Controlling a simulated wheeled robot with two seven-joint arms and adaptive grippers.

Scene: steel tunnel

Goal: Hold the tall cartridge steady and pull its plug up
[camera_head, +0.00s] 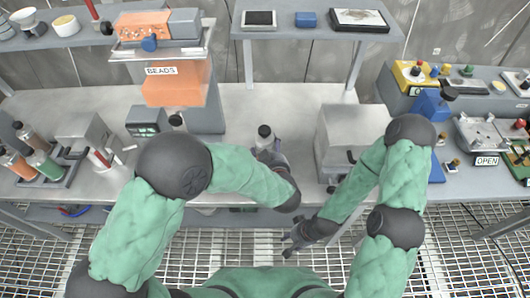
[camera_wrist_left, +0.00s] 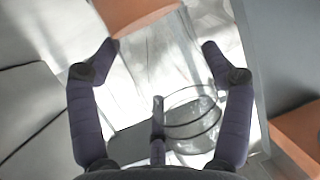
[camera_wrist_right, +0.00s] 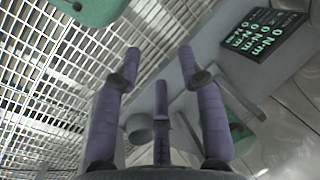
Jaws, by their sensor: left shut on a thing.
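An orange BEADS dispenser (camera_head: 178,83) stands left of the cartridge, and a grey box (camera_head: 350,135) stands to its right. A rack of bottles (camera_head: 40,160) is at the far left. A display with green torque readings (camera_wrist_right: 258,38) shows in the right wrist view. Floor grating lies in front.

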